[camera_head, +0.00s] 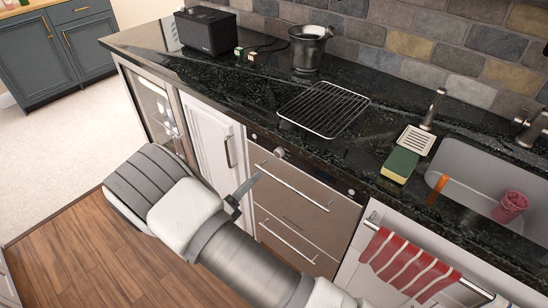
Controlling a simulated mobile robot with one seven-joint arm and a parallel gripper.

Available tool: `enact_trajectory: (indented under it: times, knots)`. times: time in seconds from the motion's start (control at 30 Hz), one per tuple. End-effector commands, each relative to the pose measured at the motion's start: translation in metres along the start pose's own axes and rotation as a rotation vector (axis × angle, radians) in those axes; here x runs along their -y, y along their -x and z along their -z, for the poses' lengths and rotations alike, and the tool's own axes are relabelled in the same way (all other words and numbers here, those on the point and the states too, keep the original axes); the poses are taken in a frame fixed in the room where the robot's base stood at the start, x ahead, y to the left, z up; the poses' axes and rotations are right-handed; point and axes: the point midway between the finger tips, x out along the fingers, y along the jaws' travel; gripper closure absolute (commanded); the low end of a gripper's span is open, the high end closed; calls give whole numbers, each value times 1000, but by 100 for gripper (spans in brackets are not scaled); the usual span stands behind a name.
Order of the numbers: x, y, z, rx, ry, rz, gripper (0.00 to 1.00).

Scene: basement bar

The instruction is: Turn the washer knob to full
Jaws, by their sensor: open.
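A small round silver knob (280,152) sits at the upper left of the stainless front of a two-drawer washer (302,192), under the dark counter. Its pointer mark is too small to read. My gripper (247,188) is left of the washer's upper drawer in the picture, lower than the knob and apart from it. Its jaws are open and nothing shows between them. My arm covers the lower part of the washer.
The washer drawers have long bar handles (294,186). A white cabinet (208,140) stands left of it. Right are a red-striped towel (408,262) on a bar and a sink (470,185). A wire rack (323,108) lies on the counter (255,95). Wooden floor is free at left.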

Motion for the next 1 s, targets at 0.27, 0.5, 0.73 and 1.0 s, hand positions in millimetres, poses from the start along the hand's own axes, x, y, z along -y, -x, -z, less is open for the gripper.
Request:
enact_trajectory:
  times: [0.27,0.5,0.73,1.0]
  knots:
    - [0,-63,1,-3,-1,3,32]
    - [0,-104,1,-3,-1,0,32]
    - [0,-120,0,-1,-1,0,32]
    - [0,-121,0,-1,-1,0,32]
